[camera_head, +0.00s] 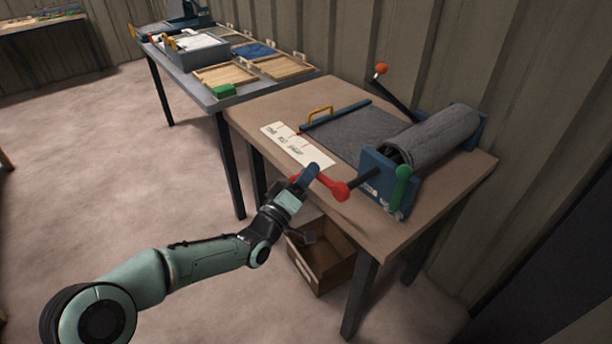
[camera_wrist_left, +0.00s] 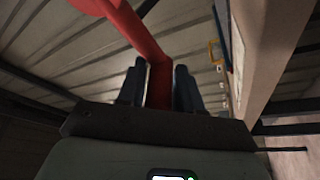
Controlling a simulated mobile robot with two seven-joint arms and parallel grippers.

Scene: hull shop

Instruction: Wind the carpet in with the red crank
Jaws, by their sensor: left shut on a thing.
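The red crank (camera_head: 335,188) sticks out on a dark shaft from the blue stand (camera_head: 376,179) of the carpet roller. My left gripper (camera_head: 309,176) is shut on the crank's handle end. In the left wrist view the red crank (camera_wrist_left: 133,35) runs down between the two dark fingers (camera_wrist_left: 160,88). The grey carpet (camera_head: 352,133) lies flat on the table, with a blue bar and a yellow handle (camera_head: 318,113) at its far-left end. Its other part is wound as a thick roll (camera_head: 440,137) between the blue stands. My right gripper is not in view.
A green-knobbed lever (camera_head: 402,180) stands on the near blue stand, and an orange-knobbed lever (camera_head: 381,70) rises behind the carpet. A white marked card (camera_head: 298,146) lies beside the carpet. A wooden box (camera_head: 324,266) is under the table. A grey table (camera_head: 235,98) with trays adjoins.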

